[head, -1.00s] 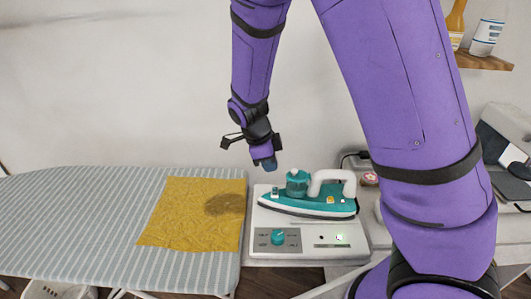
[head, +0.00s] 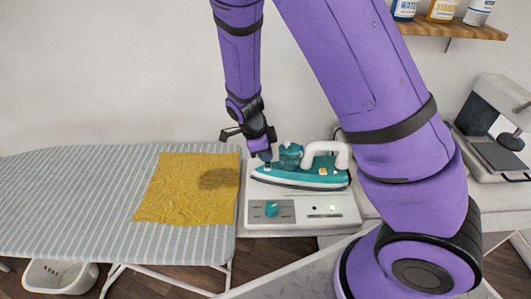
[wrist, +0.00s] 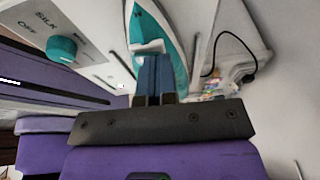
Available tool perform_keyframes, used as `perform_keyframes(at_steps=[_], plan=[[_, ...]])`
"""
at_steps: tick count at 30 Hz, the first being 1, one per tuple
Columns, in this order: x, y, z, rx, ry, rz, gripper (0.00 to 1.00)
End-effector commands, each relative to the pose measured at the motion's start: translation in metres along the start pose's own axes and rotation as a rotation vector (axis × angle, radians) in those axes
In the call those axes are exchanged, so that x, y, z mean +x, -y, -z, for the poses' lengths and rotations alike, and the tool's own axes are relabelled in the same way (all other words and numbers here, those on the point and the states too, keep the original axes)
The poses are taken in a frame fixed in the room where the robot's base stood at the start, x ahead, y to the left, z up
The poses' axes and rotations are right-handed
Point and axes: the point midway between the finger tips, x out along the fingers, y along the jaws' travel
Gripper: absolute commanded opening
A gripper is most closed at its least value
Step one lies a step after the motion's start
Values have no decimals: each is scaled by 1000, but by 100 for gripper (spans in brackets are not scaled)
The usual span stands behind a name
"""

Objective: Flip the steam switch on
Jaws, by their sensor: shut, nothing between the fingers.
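The teal and white iron (head: 300,177) rests flat on its white base (head: 345,212), its pointed end to the left. My gripper (head: 265,155) is shut and empty, pointing down over the iron's pointed end. In the wrist view the shut blue fingertips (wrist: 154,72) appear right at a small white switch-like part (wrist: 148,46) on the iron's teal top. I cannot tell whether they touch it, or which way it is set. No label on it is readable, and the fingers hide part of it.
A mustard cloth (head: 170,195) with a dark patch lies on the striped ironing board (head: 80,190) at left. A black cord (wrist: 235,45) runs beside the iron.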

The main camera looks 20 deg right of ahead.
Motion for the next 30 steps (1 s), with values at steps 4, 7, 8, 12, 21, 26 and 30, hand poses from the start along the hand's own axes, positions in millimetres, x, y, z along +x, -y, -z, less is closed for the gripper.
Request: perform_keyframes(at_steps=[4, 7, 8, 12, 21, 26, 30], plan=[[6, 3, -1, -14, -1, -59, 0], [5, 2, -1, -16, -2, -52, 0], [5, 2, -1, -16, -2, -52, 0], [5, 1, -1, -15, -2, -52, 0], [1, -8, 0, -15, -2, -52, 0], [0, -13, 0, -15, -2, -52, 0], [0, -13, 0, -14, -2, -52, 0]])
